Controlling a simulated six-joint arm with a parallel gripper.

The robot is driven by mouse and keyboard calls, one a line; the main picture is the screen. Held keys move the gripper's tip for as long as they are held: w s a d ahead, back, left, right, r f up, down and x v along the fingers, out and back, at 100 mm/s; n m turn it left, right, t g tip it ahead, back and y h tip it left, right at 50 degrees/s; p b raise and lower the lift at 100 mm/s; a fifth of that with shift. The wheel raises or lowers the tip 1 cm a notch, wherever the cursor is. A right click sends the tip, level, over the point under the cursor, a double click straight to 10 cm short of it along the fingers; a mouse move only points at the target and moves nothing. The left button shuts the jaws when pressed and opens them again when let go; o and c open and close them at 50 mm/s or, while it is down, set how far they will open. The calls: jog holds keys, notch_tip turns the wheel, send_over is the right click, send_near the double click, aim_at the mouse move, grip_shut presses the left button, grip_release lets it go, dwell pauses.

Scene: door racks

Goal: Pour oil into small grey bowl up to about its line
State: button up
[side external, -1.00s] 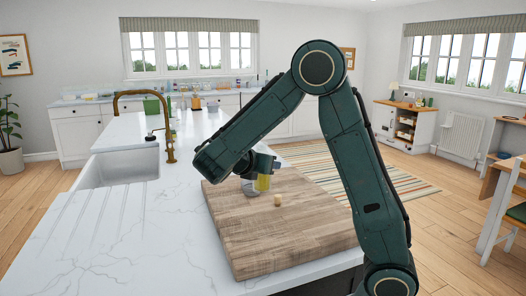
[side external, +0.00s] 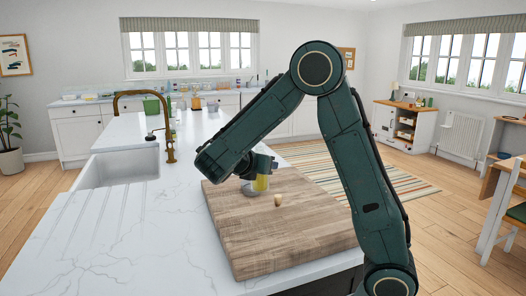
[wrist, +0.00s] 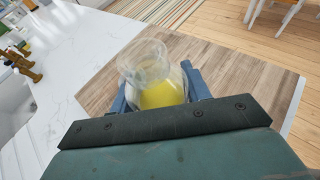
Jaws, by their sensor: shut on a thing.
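A clear glass vessel with yellow oil (side external: 262,183) is held by my gripper (side external: 260,168) over the wooden board. In the wrist view, my gripper (wrist: 158,82) has a blue finger on each side of the vessel, and the oil (wrist: 160,95) lies in its near part. A pale, see-through rounded shape (wrist: 142,57) overlaps the vessel's far side; I cannot tell whether it is the bowl or the vessel's own neck. In the side view, a small greyish bowl (side external: 249,189) shows just below and left of the oil, partly hidden. Its line and oil level cannot be made out.
The wooden board (side external: 280,235) lies on the white marble worktop (side external: 110,235). A small cork-like stopper (side external: 278,200) stands on the board, right of the vessel. A sink (side external: 120,168) and brass tap (side external: 170,130) are to the left. The board's front is clear.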

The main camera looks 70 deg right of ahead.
jog(key=w+d+f+n+t+y, duration=0.1)
jog(key=w+d+f+n+t, duration=0.1)
jog(key=w, duration=0.5)
jog(key=w+d+f+n+t+y, duration=0.2)
jog(key=w+d+f+n+t, duration=0.1)
jog(key=w+n+t, duration=0.3)
jog(key=shift+w+d+n+t, duration=0.3)
jog(key=shift+w+d+t, duration=0.4)
jog(key=shift+w+d, duration=0.2)
jog(key=shift+f, duration=0.1)
jog(key=shift+s+d+f+m+y, duration=0.2)
jog(key=shift+f+m+y, duration=0.15)
jog(key=shift+f, duration=0.3)
jog(key=shift+s+d+f+m+y, duration=0.2)
jog(key=shift+f+m+y, duration=0.15)
jog(key=shift+f, duration=0.25)
jog(key=shift+s+d+m+t+y, duration=0.35)
jog(key=shift+d+m+t+y, duration=0.3)
jog(key=shift+m+y, duration=0.4)
jog(key=shift+s+d+r+m+t+y, duration=0.15)
jog(key=shift+m+t+y, duration=0.15)
jog(key=shift+m, duration=0.3)
jog(key=shift+d+r+m+t+y, duration=0.15)
jog(key=shift+m+y, duration=0.1)
jog(key=shift+m, duration=0.3)
jog(key=shift+a, duration=0.15)
